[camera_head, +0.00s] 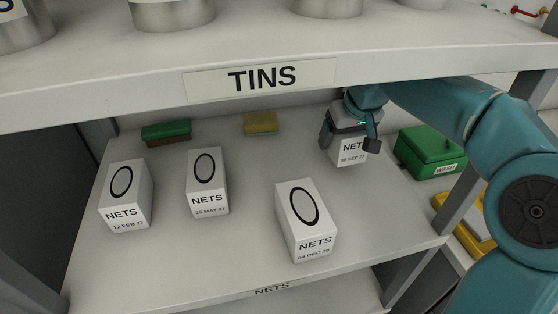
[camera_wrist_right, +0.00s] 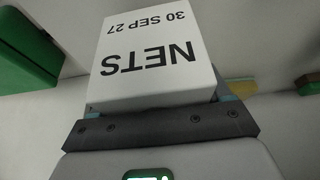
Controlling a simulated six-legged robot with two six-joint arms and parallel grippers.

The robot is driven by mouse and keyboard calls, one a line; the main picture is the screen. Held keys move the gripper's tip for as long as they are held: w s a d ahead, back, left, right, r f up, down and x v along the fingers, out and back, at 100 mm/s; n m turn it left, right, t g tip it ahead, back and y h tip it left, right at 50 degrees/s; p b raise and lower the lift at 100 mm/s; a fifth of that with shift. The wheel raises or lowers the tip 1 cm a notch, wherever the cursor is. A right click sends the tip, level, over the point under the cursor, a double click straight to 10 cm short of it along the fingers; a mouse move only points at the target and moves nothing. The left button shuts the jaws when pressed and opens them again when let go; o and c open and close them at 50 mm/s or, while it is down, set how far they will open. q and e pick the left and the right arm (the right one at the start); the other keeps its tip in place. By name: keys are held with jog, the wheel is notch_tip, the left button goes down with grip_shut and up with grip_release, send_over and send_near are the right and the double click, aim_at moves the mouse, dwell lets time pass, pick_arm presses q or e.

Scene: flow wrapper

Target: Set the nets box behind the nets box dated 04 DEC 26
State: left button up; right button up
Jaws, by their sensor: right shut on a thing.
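My right gripper (camera_head: 350,138) is shut on a white nets box (camera_head: 348,153), which looks upright at the back right of the shelf. In the wrist view this box (camera_wrist_right: 150,55) reads 30 SEP 27, upside down. I cannot tell whether its base touches the shelf. The nets box dated 04 DEC 26 (camera_head: 306,222) stands nearer the front, turned a little, with a black oval on top. The held box is behind it and to its right, with a gap between them. My left gripper is not in view.
Nets boxes dated 12 FEB 27 (camera_head: 126,197) and 25 MAY 27 (camera_head: 208,183) stand to the left. A green sponge (camera_head: 166,131) and a yellow sponge (camera_head: 261,123) lie at the back. The TINS shelf (camera_head: 130,98) hangs above.

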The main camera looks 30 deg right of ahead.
aim_at(303, 195)
jog(key=w+a, duration=0.1)
jog(key=a, duration=0.3)
jog(key=w+a, duration=0.1)
jog(key=a, duration=0.4)
jog(key=w+a, duration=0.1)
jog(key=a, duration=0.3)
jog(key=shift+a, duration=0.25)
jog(key=shift+f+b, duration=0.6)
jog(key=shift+f, duration=1.15)
jog(key=o, duration=1.1)
jog(key=shift+w+f, duration=0.1)
jog(key=shift+f, duration=0.05)
jog(key=shift+c, duration=0.2)
jog(key=shift+r, duration=0.45)
jog(key=v, duration=0.2)
jog(key=s+v, duration=0.1)
jog(key=v, duration=0.2)
jog(key=shift+a+f+p, duration=0.1)
jog(key=shift+f+p, duration=0.05)
jog(key=shift+p, duration=0.25)
jog(key=s, duration=0.3)
jog(key=s+a, duration=0.1)
jog(key=s, duration=0.3)
jog(key=s+a+b, duration=0.1)
jog(key=s, duration=0.2)
jog(key=shift+s+a+f, duration=0.15)
jog(key=shift+s, duration=0.25)
